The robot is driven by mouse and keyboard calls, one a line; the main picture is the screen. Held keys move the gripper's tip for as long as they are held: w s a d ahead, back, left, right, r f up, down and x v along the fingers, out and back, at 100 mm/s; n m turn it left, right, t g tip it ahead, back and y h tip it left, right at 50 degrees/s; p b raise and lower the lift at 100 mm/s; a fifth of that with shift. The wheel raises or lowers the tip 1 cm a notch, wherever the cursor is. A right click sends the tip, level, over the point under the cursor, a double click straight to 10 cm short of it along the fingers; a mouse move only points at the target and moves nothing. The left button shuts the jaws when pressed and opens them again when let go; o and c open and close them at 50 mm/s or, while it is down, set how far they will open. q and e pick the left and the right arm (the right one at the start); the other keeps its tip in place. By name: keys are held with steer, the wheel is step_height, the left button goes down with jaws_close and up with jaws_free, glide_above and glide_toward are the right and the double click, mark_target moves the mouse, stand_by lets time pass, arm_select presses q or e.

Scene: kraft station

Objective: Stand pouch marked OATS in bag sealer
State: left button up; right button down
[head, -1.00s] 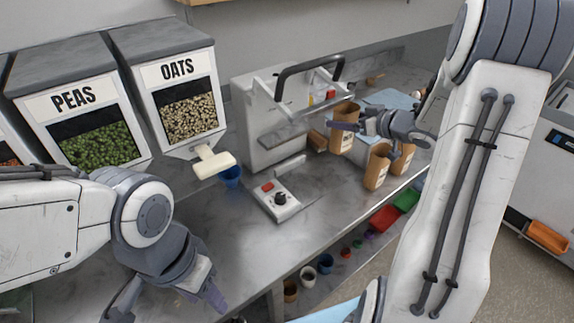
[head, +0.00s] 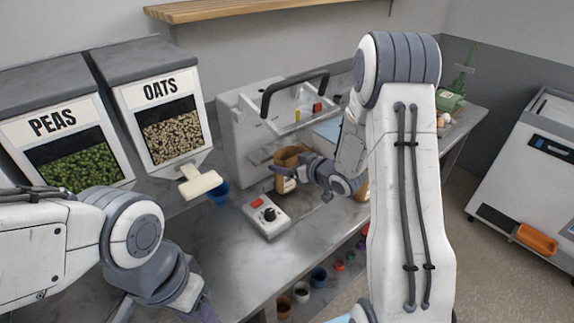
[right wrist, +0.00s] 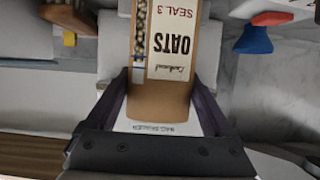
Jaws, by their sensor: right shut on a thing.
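The brown pouch marked OATS (right wrist: 165,95) is between the fingers of my right gripper (right wrist: 160,108) in the right wrist view, its label upside down there. In the head view the pouch (head: 287,160) looks upright, in front of the bag sealer (head: 238,135), with my right gripper (head: 293,178) shut on it from the right. The sealer is a pale machine with a dark bar handle. Whether the pouch touches it I cannot tell; its lower part is partly hidden by the gripper. My left gripper (head: 165,308) has its fingers apart, empty, tips cut off by the lower edge.
The PEAS bin (head: 65,145) and OATS bin (head: 165,115) stand left of the sealer. A control box (head: 267,215) with a red button lies before the sealer. Bare counter (head: 225,255) shows in front.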

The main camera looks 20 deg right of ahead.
steer(key=shift+d+f, duration=0.1)
steer(key=shift+f, duration=0.4)
jaws_free()
steer(key=shift+f, duration=0.15)
steer(key=shift+r, duration=0.2)
steer(key=b+v, duration=0.1)
steer(key=v, duration=1.1)
steer(key=a+n+g+h, duration=0.1)
steer(key=a+g+h, duration=0.2)
steer(key=a, duration=0.4)
steer(key=s+a+r+n+g, duration=0.1)
steer(key=s+a+g, duration=0.3)
steer(key=s, duration=0.9)
steer(key=s+a+r+n+g, duration=0.1)
steer(key=s+a+g, duration=0.4)
steer(key=s+a, duration=0.5)
steer(key=s, duration=0.3)
steer(key=shift+s+a+g+h, duration=0.2)
steer(key=shift+a+g+h, duration=0.1)
steer(key=shift+a, duration=0.1)
steer(key=shift+f, duration=0.1)
